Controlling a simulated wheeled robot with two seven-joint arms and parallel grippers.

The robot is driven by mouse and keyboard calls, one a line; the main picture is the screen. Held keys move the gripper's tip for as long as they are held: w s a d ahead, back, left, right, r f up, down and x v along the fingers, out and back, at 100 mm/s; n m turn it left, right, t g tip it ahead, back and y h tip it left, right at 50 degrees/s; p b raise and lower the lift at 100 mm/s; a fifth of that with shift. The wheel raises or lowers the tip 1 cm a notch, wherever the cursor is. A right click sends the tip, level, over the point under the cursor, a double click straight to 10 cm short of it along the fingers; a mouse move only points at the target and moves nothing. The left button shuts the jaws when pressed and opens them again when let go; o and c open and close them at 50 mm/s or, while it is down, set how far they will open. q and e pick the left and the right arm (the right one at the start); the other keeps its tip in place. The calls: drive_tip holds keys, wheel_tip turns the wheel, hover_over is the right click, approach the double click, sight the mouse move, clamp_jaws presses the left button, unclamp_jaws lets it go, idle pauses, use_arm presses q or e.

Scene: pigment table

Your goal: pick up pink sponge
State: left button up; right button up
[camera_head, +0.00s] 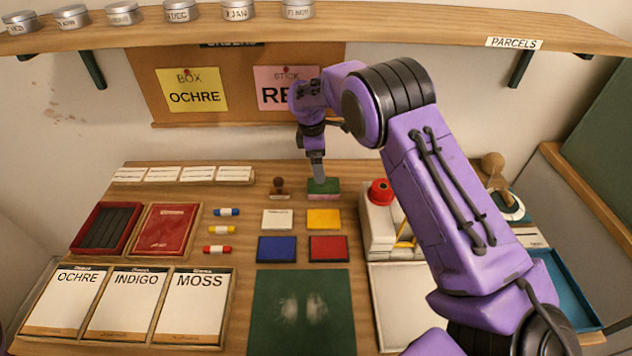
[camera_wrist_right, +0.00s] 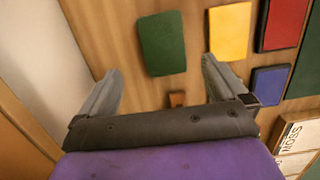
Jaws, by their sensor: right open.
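The sponge (camera_head: 324,187) lies at the back middle of the table, with a green top face and a thin pink edge along its front. In the right wrist view the sponge (camera_wrist_right: 162,40) shows only its green face, a little beyond the fingertips and between their lines. My right gripper (camera_head: 317,174) points down just over the sponge in the head view. In the wrist view the right gripper (camera_wrist_right: 161,72) has its fingers wide apart with nothing held. Its height above the sponge is hard to tell. My left gripper is out of view.
A wooden stamp (camera_head: 279,187) stands just left of the sponge. White (camera_head: 277,219), yellow (camera_head: 324,218), blue (camera_head: 277,249) and red (camera_head: 328,248) blocks lie in front. A white box with a red knob (camera_head: 380,190) stands to the right. A shelf (camera_head: 400,28) runs above.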

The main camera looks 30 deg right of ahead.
sight(323, 185)
drive_tip(key=s+f, duration=0.1)
drive_tip(key=f+p, duration=0.1)
drive_tip(key=shift+s+f, duration=0.3)
drive_tip(key=shift+s, duration=0.1)
drive_tip(key=f, duration=0.1)
drive_tip(key=f+p, duration=0.1)
drive_tip(key=f, duration=0.1)
drive_tip(key=w+f, duration=0.1)
drive_tip(key=f, duration=0.1)
drive_tip(key=shift+d, duration=0.25)
drive_tip(key=shift+d+f, duration=0.15)
drive_tip(key=shift+f, duration=0.1)
drive_tip(key=shift+s+r, duration=0.15)
drive_tip(key=shift+s, duration=0.15)
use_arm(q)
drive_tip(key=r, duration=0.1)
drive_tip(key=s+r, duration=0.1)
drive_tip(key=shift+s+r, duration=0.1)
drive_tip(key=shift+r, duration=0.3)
use_arm(e)
drive_tip(key=c, duration=1.2)
